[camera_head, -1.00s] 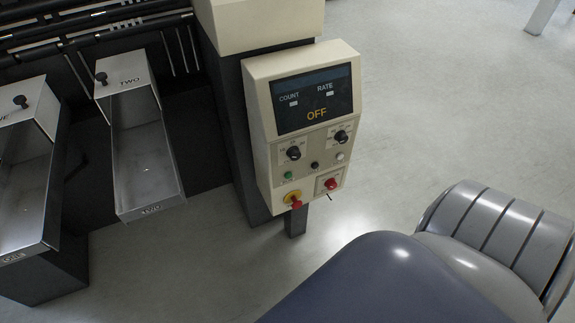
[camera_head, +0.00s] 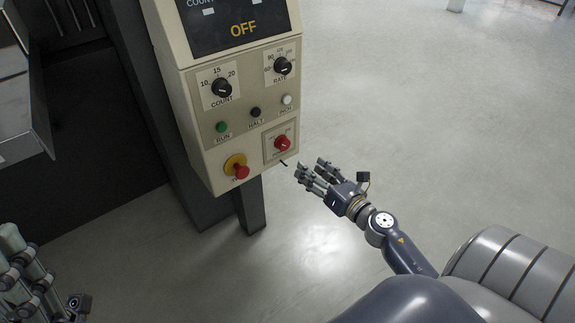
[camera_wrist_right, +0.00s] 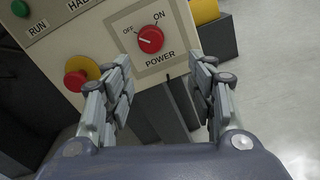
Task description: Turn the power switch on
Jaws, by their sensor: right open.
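The red power switch (camera_head: 282,143) is a round knob on the lower right of the beige control panel (camera_head: 205,160). In the wrist view the power switch (camera_wrist_right: 150,39) has its pointer toward OFF, with ON marked at its upper right. The panel's display (camera_head: 243,28) reads OFF. My right gripper (camera_head: 311,171) is open and empty, just to the lower right of the switch and apart from it. In the wrist view the open right gripper's fingers (camera_wrist_right: 163,70) frame the area below the switch. My left gripper (camera_head: 28,275) shows partly at the lower left corner, away from the panel.
A red knob on a yellow base (camera_head: 239,169) sits left of the power switch. Above are a green run button (camera_head: 222,127), a black halt button (camera_head: 255,112) and a white button (camera_head: 287,99). Open floor lies to the right.

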